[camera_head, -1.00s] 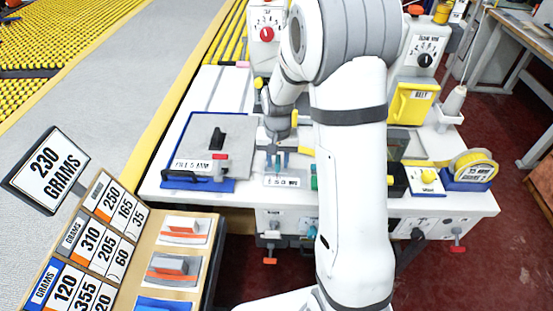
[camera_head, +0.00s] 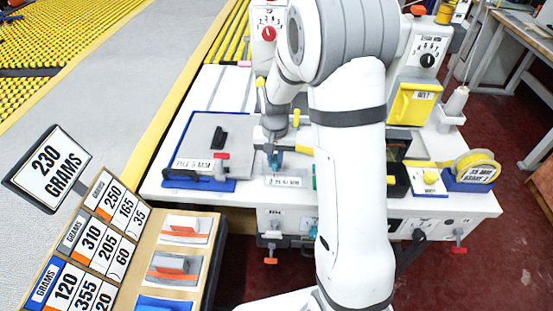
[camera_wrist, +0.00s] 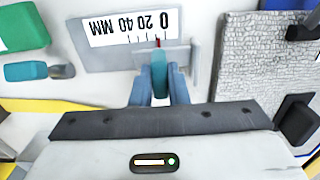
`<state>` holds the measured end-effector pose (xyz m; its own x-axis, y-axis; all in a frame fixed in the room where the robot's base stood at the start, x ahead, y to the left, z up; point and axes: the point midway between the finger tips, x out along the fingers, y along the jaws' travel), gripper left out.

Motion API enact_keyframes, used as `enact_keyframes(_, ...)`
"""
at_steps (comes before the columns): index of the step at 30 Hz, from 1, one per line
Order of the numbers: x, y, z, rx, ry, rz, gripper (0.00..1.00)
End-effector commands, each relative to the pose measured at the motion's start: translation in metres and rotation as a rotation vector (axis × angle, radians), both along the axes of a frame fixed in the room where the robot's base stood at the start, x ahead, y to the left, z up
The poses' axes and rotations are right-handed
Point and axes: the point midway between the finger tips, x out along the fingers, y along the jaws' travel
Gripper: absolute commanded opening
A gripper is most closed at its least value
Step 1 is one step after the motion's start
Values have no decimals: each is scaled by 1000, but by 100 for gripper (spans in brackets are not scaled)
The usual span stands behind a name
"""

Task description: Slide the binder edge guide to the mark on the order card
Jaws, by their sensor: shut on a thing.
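The binder edge guide is a grey plate (camera_wrist: 178,54) with a teal knob (camera_wrist: 159,72) and a thin red pointer. My gripper (camera_wrist: 158,92) is shut on the knob, its blue fingers on either side. In the head view my gripper (camera_head: 275,160) is low over the front of the white machine table. A scale strip (camera_wrist: 128,26) marked 0, 20, 40 MM appears upside down in the wrist view. The red pointer stands close to the 0 end. I cannot make out the order card or its mark.
A grey mat sample on a blue board (camera_head: 192,140) lies left of my gripper. A yellow tape roll (camera_head: 475,162) stands at the right. A 230 GRAMS sign (camera_head: 50,162) and sample cards are at the lower left. My arm hides the table's middle.

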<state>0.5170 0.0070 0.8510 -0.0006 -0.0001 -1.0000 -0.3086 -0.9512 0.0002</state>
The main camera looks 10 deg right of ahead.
Motion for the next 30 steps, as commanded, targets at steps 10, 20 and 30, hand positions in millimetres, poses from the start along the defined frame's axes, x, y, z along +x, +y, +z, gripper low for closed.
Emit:
enact_keyframes(10,0,-1,0,-1,-1,0,34)
enact_keyframes(20,0,-2,5,-2,-2,-1,36)
enact_keyframes(30,1,-1,58,-1,-4,0,36)
